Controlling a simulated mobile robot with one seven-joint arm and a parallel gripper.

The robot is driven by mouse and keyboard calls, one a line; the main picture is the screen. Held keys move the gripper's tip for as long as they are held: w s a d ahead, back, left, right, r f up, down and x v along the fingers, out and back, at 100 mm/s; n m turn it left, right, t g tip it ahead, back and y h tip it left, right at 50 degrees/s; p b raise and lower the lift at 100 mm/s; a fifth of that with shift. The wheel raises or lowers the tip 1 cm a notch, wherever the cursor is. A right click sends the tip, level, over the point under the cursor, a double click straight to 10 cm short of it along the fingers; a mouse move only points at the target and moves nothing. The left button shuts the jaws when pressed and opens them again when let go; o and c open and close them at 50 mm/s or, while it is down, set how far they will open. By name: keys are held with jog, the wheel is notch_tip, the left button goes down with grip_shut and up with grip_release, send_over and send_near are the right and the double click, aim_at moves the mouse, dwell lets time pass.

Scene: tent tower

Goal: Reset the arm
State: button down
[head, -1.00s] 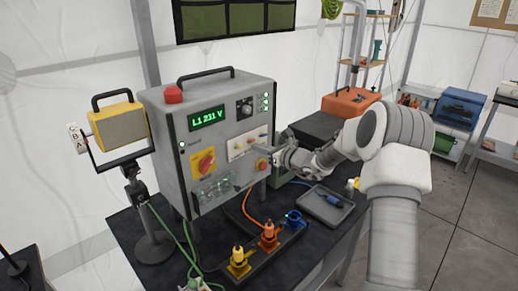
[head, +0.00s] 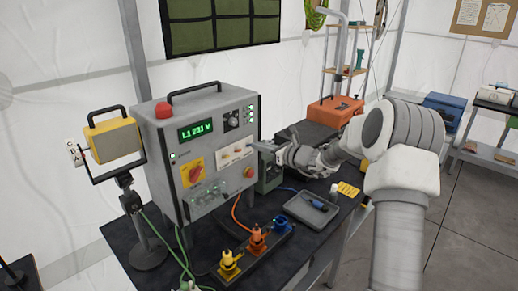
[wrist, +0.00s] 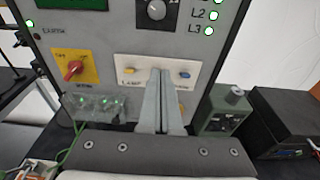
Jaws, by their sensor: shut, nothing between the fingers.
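My gripper (head: 258,147) is shut and empty, at the end of my outstretched arm. It is in front of the grey control box (head: 215,118), near the right edge of its front. In the wrist view, the closed fingers (wrist: 160,78) point at the white switch panel (wrist: 200,72) and cover its middle. A yellow toggle and a blue toggle (wrist: 185,75) show on either side of the fingers. I cannot tell whether the fingertips touch the panel. A red rotary switch on a yellow plate (wrist: 75,68) is to the left.
Yellow, orange and blue connectors (head: 282,222) stand on the dark table in front of the box. A grey tray (head: 308,212) with a tool lies right of them. A yellow work lamp (head: 112,138) stands left. A green box (wrist: 222,115) sits close to the right of the control box.

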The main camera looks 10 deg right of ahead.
dwell(0.3)
jog(key=s+a+r+n+g+b, duration=0.1)
jog(key=s+a+r+n+g, duration=0.1)
jog(key=s+a+n, duration=0.4)
jog(key=s+a+r+n+g, duration=0.2)
jog(key=s+n+g, duration=0.15)
jog(key=s, duration=0.45)
jog(key=s+a+r+n+g+b, duration=0.1)
jog(key=s+a+r+n+g, duration=0.1)
jog(key=s+a+n, duration=0.4)
jog(key=s+d+f+n+h, duration=0.1)
jog(key=s+d+n+h, duration=0.2)
jog(key=s, duration=0.5)
jog(key=s+d+f+n+h+b, duration=0.1)
jog(key=s+d+n+h, duration=0.2)
jog(key=s+n, duration=0.3)
jog(key=s+d+f+n+h+b, duration=0.1)
jog(key=s+d+n+h, duration=0.2)
jog(key=s, duration=0.9)
jog(key=shift+d+n, duration=0.75)
jog(key=shift+d, duration=0.2)
